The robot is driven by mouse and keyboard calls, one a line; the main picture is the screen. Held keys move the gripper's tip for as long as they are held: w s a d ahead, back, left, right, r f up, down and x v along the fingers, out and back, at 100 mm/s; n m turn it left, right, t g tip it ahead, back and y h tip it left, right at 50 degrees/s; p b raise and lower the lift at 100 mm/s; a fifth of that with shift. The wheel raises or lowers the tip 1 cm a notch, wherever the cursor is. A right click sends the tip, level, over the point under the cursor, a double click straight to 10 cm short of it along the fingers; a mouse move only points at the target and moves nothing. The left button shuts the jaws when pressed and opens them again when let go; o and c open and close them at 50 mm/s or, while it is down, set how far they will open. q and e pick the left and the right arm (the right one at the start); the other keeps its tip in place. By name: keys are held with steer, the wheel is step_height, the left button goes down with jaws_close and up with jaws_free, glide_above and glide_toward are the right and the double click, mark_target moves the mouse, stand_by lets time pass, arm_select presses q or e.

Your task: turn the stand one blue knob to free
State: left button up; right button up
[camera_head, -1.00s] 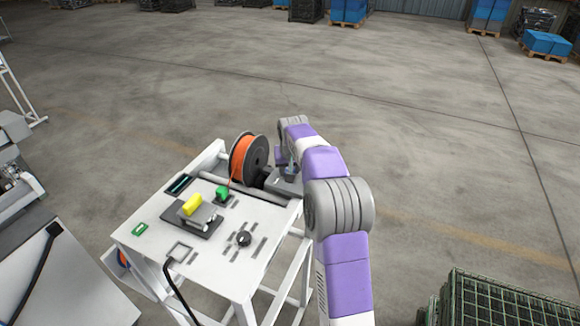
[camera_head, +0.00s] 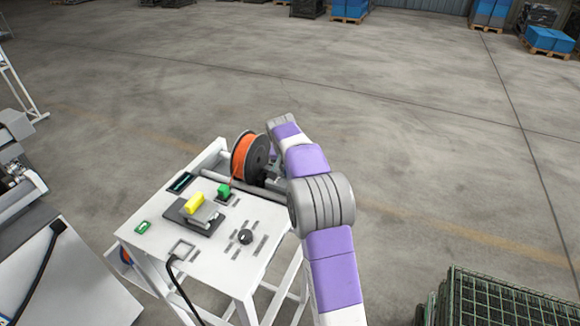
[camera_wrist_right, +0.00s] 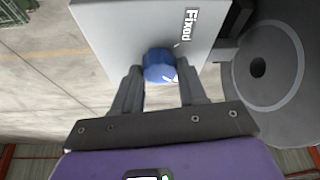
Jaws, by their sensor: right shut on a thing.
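The blue knob (camera_wrist_right: 158,66) sits on a light grey plate (camera_wrist_right: 115,35) marked "Fixed" in the right wrist view. A small white pointer mark shows near the knob's right side, close to the lettering. My right gripper (camera_wrist_right: 160,78) has its two fingers on either side of the knob and is shut on it. In the head view my right arm reaches over the right side of the white stand (camera_head: 205,262) toward the spool (camera_head: 250,157). The knob and the right gripper's fingers are hidden there behind the arm. My left gripper is not in view.
The spool's grey flange (camera_wrist_right: 268,65) is close to the right of the plate in the wrist view. A mesh crate (camera_head: 500,298) stands at lower right.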

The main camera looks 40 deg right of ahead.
steer(key=o, duration=1.1)
steer(key=shift+c, duration=0.2)
steer(key=v, duration=0.7)
steer(key=shift+a+r+b, duration=0.2)
steer(key=shift+r+b, duration=0.1)
steer(key=shift+b, duration=0.1)
